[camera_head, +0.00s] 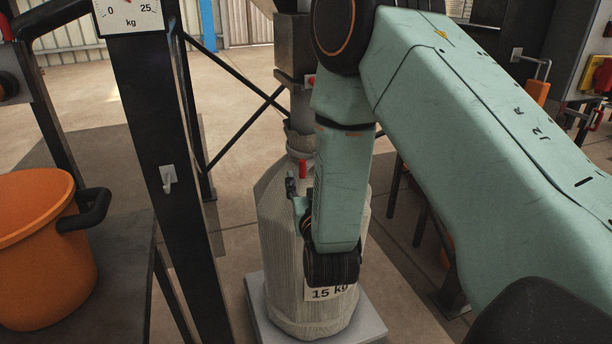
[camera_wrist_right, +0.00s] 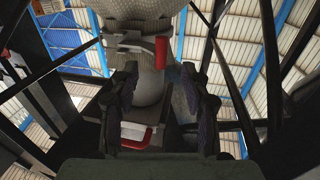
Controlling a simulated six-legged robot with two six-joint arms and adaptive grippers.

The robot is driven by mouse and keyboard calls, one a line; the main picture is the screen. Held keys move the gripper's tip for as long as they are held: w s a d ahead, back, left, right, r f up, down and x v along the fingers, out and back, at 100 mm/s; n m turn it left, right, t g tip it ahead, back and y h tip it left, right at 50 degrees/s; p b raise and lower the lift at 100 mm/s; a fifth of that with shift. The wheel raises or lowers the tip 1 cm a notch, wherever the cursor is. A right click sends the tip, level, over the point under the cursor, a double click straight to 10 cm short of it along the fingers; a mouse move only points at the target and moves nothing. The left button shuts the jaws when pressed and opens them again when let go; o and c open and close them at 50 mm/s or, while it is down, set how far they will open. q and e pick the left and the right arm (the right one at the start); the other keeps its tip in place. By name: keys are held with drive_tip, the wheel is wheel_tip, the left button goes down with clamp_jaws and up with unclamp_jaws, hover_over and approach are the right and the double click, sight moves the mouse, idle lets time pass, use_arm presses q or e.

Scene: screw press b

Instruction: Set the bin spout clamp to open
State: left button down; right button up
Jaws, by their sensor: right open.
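A pale woven bag (camera_head: 285,240) hangs under the bin spout, just above or on a grey platform, with a "15 kg" label. At its neck is the spout clamp (camera_head: 299,148), a grey band with a red lever (camera_head: 302,169) pointing down. In the right wrist view the clamp band (camera_wrist_right: 125,42) and its red lever (camera_wrist_right: 162,50) are close ahead. My right gripper (camera_head: 294,192) is open beside the neck; in the wrist view its fingertips (camera_wrist_right: 160,78) are either side of the lever's line, with no grip visible. My left gripper is out of view.
A second red handle (camera_head: 311,81) is on the dark spout box above; it also shows in the wrist view (camera_wrist_right: 136,138). A dark post (camera_head: 170,120) with a dial scale stands left of the bag. An orange bucket (camera_head: 45,260) is at the left.

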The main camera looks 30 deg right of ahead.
sight(305, 169)
drive_tip(key=b+x, duration=0.1)
drive_tip(key=x, duration=0.3)
drive_tip(key=shift+w+d+f, duration=0.1)
drive_tip(key=shift+d, duration=0.1)
drive_tip(key=shift+d+f, duration=0.1)
drive_tip(key=shift+c, duration=0.2)
clamp_jaws()
idle(0.4)
